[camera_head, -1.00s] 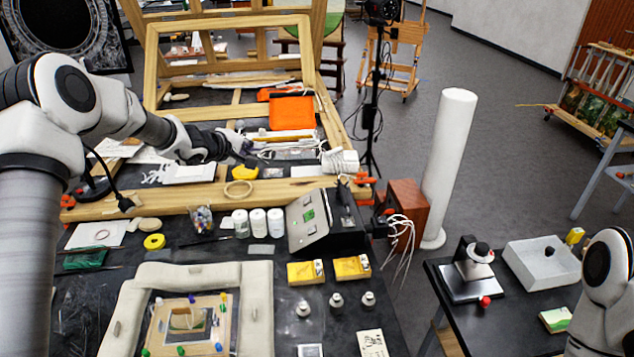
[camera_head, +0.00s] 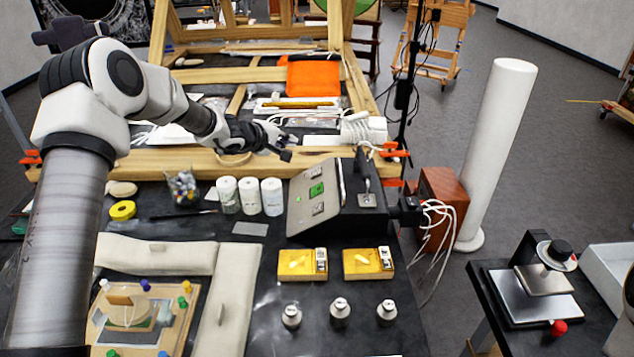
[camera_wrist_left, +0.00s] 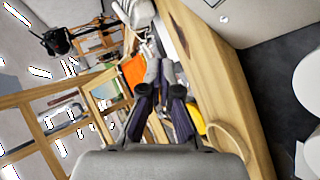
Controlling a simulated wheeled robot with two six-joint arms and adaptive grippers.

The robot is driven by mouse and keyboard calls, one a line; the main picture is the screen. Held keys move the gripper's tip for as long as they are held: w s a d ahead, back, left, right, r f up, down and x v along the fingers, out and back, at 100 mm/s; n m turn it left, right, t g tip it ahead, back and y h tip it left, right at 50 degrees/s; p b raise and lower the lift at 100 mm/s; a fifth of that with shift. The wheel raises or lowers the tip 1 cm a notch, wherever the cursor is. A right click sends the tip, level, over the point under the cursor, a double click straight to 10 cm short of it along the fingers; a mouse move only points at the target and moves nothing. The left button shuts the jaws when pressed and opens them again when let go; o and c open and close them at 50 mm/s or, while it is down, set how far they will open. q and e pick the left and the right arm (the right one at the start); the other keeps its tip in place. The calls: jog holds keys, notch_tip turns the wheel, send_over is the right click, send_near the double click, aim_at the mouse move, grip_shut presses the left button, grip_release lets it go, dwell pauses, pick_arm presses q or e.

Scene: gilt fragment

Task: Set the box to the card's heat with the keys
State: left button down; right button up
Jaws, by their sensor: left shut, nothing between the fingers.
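The box (camera_head: 352,215) is a dark unit on the black bench. Its sloped grey panel (camera_head: 316,196) carries a small green display with a pale key patch above and another below; I cannot read them. My left gripper (camera_head: 287,150) is shut and empty, above the wooden beam behind and left of the box, apart from the panel. In the left wrist view its dark fingers (camera_wrist_left: 156,78) are together. A card is not clearly in view; only a pale sliver shows at the bottom edge. My right gripper is out of view; only part of that arm shows at the right edge.
White jars (camera_head: 250,196) stand left of the box. Two yellow trays (camera_head: 369,264) and several metal weights (camera_head: 340,312) are in front. A red-brown block (camera_head: 443,195) with white cables and a white column (camera_head: 497,150) stand to the right.

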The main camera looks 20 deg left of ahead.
aim_at(316, 172)
pick_arm(q)
jog(key=d+f+b, duration=0.2)
jog(key=f, duration=0.1)
jog(key=w+d+f+b, duration=0.1)
jog(key=f, duration=0.1)
jog(key=shift+d+f, duration=0.1)
jog(key=b, duration=0.1)
jog(key=f+b, duration=0.1)
jog(key=shift+w+d+f+b, duration=0.2)
jog(key=shift+d+f+b, duration=0.1)
jog(key=shift+b, duration=0.1)
jog(key=shift+w+d+f+b, duration=0.1)
jog(key=shift+d+f+b, duration=0.05)
jog(key=shift+b, duration=0.2)
jog(key=shift+d, duration=0.1)
dwell(0.8)
jog(key=shift+w+d+f+b, duration=0.2)
jog(key=shift+f+b, duration=0.1)
jog(key=shift+b, duration=0.9)
